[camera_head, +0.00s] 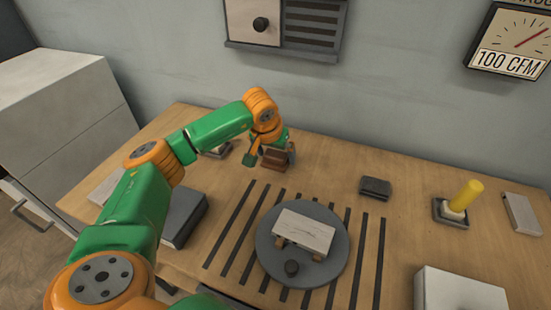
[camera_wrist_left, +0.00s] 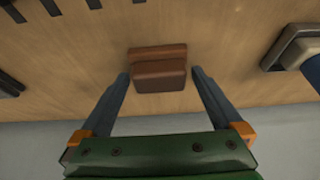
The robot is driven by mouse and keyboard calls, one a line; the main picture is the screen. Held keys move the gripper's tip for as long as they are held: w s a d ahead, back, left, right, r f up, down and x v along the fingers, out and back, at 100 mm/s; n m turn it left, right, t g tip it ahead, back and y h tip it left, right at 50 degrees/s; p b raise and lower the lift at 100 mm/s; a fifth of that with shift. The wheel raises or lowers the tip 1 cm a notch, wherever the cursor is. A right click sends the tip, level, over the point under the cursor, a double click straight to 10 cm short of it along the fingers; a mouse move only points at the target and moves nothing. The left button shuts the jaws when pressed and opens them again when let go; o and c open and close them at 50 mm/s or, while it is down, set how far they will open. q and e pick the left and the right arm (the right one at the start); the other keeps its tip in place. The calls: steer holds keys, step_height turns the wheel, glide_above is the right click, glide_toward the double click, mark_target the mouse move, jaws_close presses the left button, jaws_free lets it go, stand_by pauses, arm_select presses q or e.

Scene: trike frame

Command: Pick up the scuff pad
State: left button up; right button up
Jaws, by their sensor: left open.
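The scuff pad appears to be the reddish-brown two-layered block (camera_head: 274,160) on the wooden table near its back edge; it also shows in the left wrist view (camera_wrist_left: 160,68). My left gripper (camera_head: 271,156) is over it. In the left wrist view the fingers (camera_wrist_left: 160,76) are spread, one on each side of the block's near part, with a small gap visible on both sides. The gripper is open and holds nothing. In the head view the wrist hides part of the block. My right gripper is not in view.
A round grey turntable (camera_head: 264,254) bearing a pale block (camera_head: 304,232) stands in front, over dark slots. A dark small box (camera_head: 375,188) and a yellow-handled item (camera_head: 464,195) are to the right. A grey box (camera_head: 186,217) stands left. The wall is close behind.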

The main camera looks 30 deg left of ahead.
mark_target(276, 153)
arm_select(q)
steer(key=c, duration=1.2)
steer(key=shift+o, duration=0.2)
steer(key=shift+r, duration=0.25)
step_height(276, 153, up, 3)
steer(key=shift+f+b, duration=0.1)
steer(key=shift+b, duration=0.35)
steer(key=s+r, duration=0.1)
steer(key=r, duration=0.1)
steer(key=s+d+r, duration=0.1)
steer(key=s+r, duration=0.1)
steer(key=shift+s+r, duration=0.2)
steer(key=shift+s, duration=0.1)
steer(key=s+d+r, duration=0.1)
steer(key=s, duration=0.2)
steer(key=s+r, duration=0.2)
steer(key=s, duration=0.1)
steer(key=s+d+r, duration=0.1)
steer(key=s+r, duration=0.1)
steer(key=s, duration=0.1)
steer(key=shift+s+d+r+b, duration=0.15)
steer(key=shift+d+b, duration=0.2)
steer(key=shift+s+d, duration=0.1)
steer(key=shift+s, duration=0.2)
